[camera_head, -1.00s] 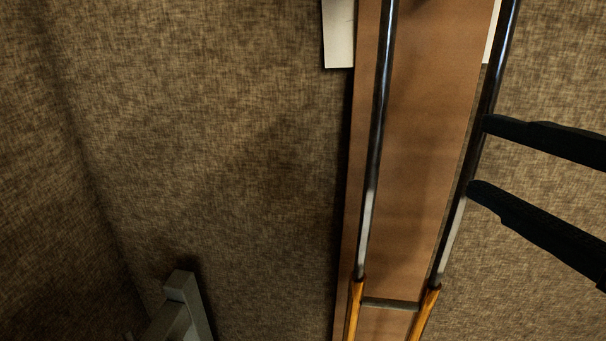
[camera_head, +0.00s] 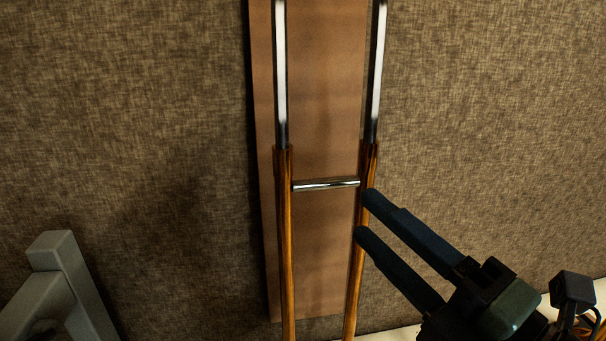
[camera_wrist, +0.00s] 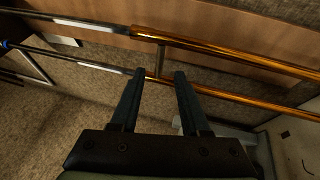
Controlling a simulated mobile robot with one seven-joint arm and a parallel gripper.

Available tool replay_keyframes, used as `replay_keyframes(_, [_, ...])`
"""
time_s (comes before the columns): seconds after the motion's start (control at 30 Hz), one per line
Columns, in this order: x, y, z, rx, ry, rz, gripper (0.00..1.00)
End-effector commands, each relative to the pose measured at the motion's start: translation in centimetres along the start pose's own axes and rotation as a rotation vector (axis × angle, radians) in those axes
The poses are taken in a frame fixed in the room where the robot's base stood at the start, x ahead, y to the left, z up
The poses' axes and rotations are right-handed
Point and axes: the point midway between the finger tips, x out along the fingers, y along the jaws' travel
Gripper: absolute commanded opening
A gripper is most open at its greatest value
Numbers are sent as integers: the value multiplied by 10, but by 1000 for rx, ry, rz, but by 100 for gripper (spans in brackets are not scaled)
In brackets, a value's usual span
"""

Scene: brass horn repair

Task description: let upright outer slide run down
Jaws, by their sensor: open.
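The outer slide, two upright brass tubes joined by a silver crossbar (camera_head: 325,184), shows in the head view, with its right tube (camera_head: 352,290) nearest my gripper. Silver inner tubes (camera_head: 281,90) run up out of its top ends. My gripper (camera_head: 366,214) is open, coming from the right, its fingertips at the right brass tube just below the crossbar. In the wrist view, the near brass tube (camera_wrist: 245,99) crosses at the tips of my gripper (camera_wrist: 159,74), seemingly between them; contact is not clear. The slide's lower end is out of frame.
A brown backing board (camera_head: 325,240) stands behind the slide against a woven wall (camera_head: 480,120). A grey block-like frame (camera_head: 62,285) stands at the lower left. A pale surface (camera_head: 395,335) shows at the bottom. The wall area left of the board is free.

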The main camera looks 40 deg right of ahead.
Motion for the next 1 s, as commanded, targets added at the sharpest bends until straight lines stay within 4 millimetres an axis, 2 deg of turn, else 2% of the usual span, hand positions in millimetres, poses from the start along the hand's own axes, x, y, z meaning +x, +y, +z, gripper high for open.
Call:
replay_keyframes(0.3, [68, 5, -2, 2, 6, -2, 46])
replay_keyframes(0.5, [99, 4, -1, 1, 4, -2, 46])
replay_keyframes(0.7, [112, 1, -1, 1, 2, -2, 46])
replay_keyframes(0.97, [113, 0, -1, 0, 2, -1, 46])
replay_keyframes(1.0, [113, 0, -1, 0, 2, -1, 42])
